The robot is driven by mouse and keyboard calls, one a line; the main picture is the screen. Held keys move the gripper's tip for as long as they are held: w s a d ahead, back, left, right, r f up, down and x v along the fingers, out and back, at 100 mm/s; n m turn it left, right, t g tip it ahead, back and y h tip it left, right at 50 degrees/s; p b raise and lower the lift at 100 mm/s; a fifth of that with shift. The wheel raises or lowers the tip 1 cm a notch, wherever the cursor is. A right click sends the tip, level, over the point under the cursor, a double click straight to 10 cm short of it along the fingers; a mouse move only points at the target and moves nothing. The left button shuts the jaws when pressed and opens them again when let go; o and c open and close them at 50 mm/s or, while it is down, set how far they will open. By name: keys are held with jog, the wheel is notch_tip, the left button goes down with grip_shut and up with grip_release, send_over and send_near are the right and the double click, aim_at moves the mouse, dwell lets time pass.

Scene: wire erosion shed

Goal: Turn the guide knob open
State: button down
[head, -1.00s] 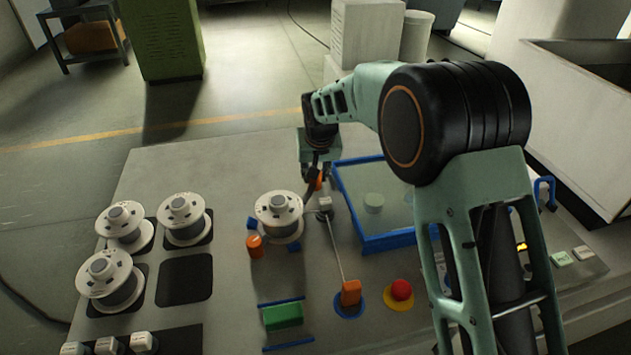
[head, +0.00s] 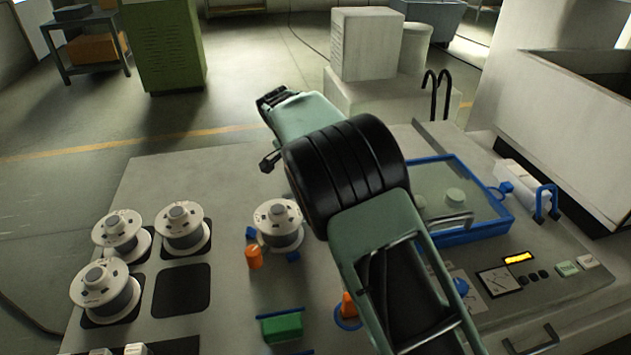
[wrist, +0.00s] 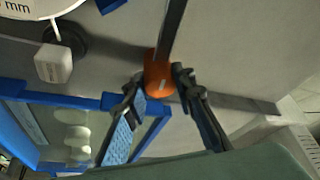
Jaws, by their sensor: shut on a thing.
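I cannot tell from these frames how far the knob is turned.
In the wrist view a white block (wrist: 54,63) stands left of the knob, and a blue-framed tank (wrist: 20,123) lies below left. In the head view, white spools (head: 279,220), an orange peg (head: 254,257) and a green block (head: 282,328) are on the panel.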

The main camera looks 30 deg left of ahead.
jog(key=shift+m, duration=0.6)
jog(key=shift+h, duration=0.3)
jog(key=c, duration=1.9)
grip_release()
jog(key=v, duration=1.2)
jog(key=shift+w, duration=0.1)
